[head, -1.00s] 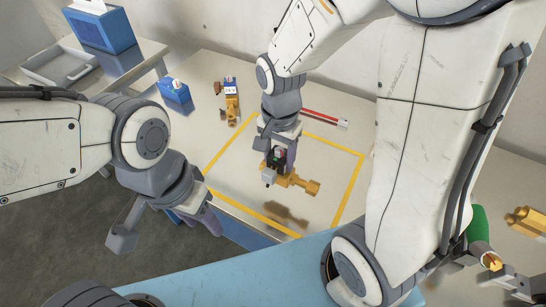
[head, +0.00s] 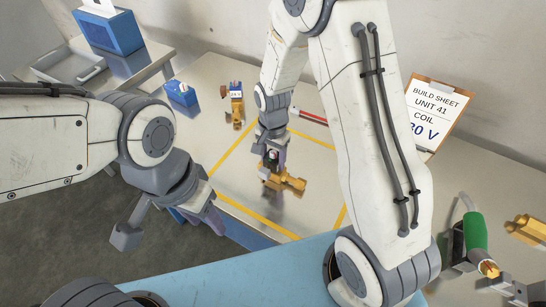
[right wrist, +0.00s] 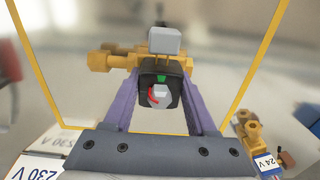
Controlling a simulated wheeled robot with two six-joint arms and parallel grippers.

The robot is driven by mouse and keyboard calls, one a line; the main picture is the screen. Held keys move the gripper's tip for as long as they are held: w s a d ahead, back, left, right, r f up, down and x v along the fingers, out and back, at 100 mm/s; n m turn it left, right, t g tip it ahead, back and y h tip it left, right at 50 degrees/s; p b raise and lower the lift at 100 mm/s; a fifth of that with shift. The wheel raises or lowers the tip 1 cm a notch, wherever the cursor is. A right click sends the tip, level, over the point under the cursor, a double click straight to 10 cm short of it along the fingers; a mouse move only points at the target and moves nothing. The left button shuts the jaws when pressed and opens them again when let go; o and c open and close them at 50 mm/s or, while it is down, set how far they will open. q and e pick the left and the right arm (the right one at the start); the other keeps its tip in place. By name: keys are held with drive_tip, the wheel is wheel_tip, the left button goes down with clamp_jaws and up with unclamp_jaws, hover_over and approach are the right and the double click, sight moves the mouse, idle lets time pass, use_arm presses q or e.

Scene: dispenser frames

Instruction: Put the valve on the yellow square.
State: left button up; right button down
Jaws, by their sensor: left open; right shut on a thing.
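The brass valve (head: 290,184) with a black coil is held in my right gripper (head: 272,150), inside the yellow square outline (head: 240,149) on the table. In the right wrist view, the purple fingers of my right gripper (right wrist: 160,100) are shut on the black coil (right wrist: 158,85). The brass body (right wrist: 100,60) lies across beyond it, and yellow lines (right wrist: 256,68) run on both sides. The valve is low over the table; I cannot tell whether it touches. My left gripper (head: 205,214) is open and empty at the table's front left edge, its tips partly hidden.
Another brass valve (head: 236,112) stands behind the square; its label reads 24 V in the wrist view (right wrist: 266,162). A small blue box (head: 182,93) and a red bar (head: 310,116) are nearby. A clipboard (head: 437,105) reads 230 V. A green tool (head: 474,232) is at right.

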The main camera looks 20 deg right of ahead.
drive_tip(key=shift+f, duration=0.1)
drive_tip(key=shift+c, duration=1)
unclamp_jaws()
wheel_tip(320, 180, up, 11)
drive_tip(key=shift+r, duration=0.2)
drive_tip(key=shift+a+r, duration=0.1)
drive_tip(key=shift+r, duration=0.25)
drive_tip(key=s+a+r+n, duration=0.1)
drive_tip(key=s+a+n, duration=0.1)
drive_tip(key=s+n, duration=0.3)
drive_tip(key=s+a+r+n, duration=0.2)
drive_tip(key=s+n, duration=0.4)
drive_tip(key=s, duration=0.3)
drive_tip(key=s+a+r+n+y, duration=0.1)
drive_tip(key=s+a+n, duration=0.3)
drive_tip(key=s, duration=0.3)
drive_tip(key=shift+s+r+n, duration=0.4)
drive_tip(key=shift+n, duration=0.3)
